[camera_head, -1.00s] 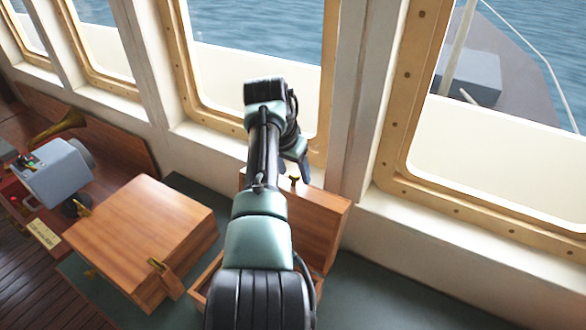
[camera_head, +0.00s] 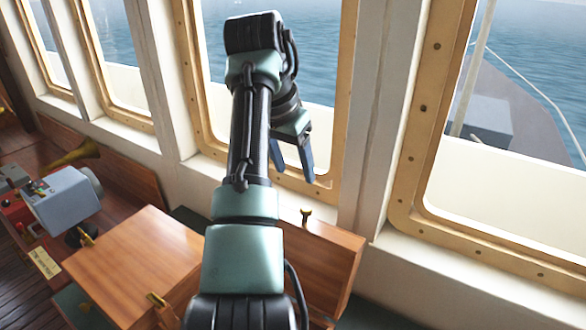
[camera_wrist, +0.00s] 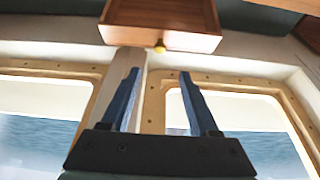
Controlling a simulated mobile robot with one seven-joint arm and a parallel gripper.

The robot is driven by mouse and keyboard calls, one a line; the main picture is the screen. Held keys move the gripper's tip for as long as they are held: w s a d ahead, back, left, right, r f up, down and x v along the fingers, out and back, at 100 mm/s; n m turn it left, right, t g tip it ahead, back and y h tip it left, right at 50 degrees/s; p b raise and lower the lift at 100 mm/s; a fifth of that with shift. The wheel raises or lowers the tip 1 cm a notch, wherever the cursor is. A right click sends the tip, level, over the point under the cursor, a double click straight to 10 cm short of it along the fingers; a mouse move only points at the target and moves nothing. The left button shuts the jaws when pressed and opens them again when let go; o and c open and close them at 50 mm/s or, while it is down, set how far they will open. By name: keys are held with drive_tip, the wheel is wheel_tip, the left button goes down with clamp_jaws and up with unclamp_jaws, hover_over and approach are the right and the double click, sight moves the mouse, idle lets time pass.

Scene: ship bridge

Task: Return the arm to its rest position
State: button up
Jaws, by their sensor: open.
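My gripper (camera_head: 292,158) hangs at the end of my raised arm in the head view, in front of the middle window. Its two blue fingers are apart with nothing between them. In the wrist view my gripper (camera_wrist: 157,75) is also open and empty. A wooden box with an open lid (camera_head: 318,262) is below and behind my arm in the head view, partly hidden by it. The wrist view shows a wooden box part (camera_wrist: 160,14) with a brass knob (camera_wrist: 160,47), apart from the fingertips.
A closed wooden box (camera_head: 135,262) stands left of my arm. A grey device (camera_head: 65,203) and a brass horn (camera_head: 77,154) are further left.

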idle(0.3)
drive_tip(key=w+d+r+n+t, duration=0.2)
drive_tip(key=d+r+n+t, duration=0.1)
drive_tip(key=r+t, duration=1)
drive_tip(key=s+r+n+t+y, duration=0.1)
drive_tip(key=s+r+t, duration=0.4)
drive_tip(key=s+r, duration=0.3)
drive_tip(key=s+a+r+n+t+y+b, duration=0.1)
drive_tip(key=s+r+t, duration=0.5)
drive_tip(key=s, duration=1.1)
wheel_tip(320, 180, up, 3)
drive_tip(key=shift+f+n, duration=0.1)
drive_tip(key=shift+n, duration=0.4)
